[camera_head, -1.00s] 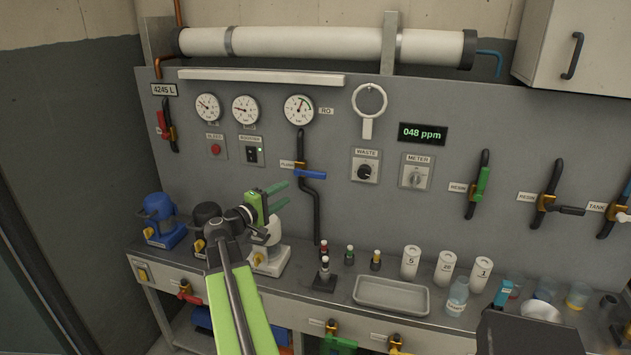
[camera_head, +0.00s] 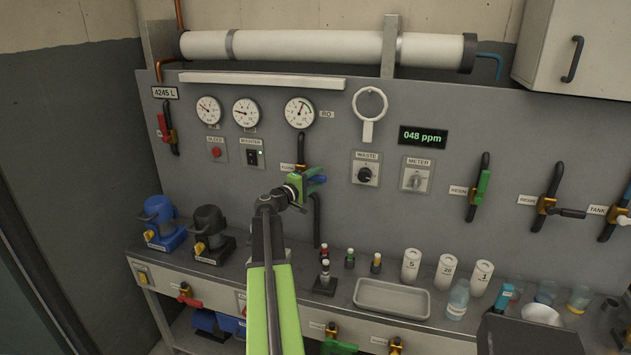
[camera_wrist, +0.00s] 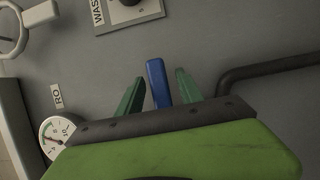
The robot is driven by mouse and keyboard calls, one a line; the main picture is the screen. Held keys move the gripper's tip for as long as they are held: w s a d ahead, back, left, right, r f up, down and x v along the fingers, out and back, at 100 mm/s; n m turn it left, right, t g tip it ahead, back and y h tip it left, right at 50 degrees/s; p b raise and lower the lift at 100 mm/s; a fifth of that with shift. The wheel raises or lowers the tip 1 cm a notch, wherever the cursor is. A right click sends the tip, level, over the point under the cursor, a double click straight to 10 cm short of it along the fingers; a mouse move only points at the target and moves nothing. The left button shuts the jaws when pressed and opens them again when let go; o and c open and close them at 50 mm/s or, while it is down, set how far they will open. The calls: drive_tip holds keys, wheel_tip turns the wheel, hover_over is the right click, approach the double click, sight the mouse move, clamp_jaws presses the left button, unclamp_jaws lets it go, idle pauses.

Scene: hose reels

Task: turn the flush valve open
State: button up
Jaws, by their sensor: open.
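The flush valve's blue lever (camera_head: 317,180) sits on the black vertical pipe below the RO gauge, beside a label that is partly covered. In the head view my gripper (camera_head: 316,179) is at the lever and hides most of the valve body. In the wrist view the blue lever (camera_wrist: 158,83) stands between my two green fingers (camera_wrist: 158,92). A gap shows on both sides of the lever, so the fingers are open around it. The lever points sideways, across the pipe.
The RO gauge (camera_head: 299,112) is above the valve, and the WASTE knob (camera_head: 366,175) is on the panel to its right. Small capped bottles (camera_head: 350,259) and a grey tray (camera_head: 392,298) stand on the bench below. The panel between the valve and WASTE knob is clear.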

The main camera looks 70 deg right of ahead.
drive_tip(key=shift+c, duration=0.2)
clamp_jaws()
idle(1.1)
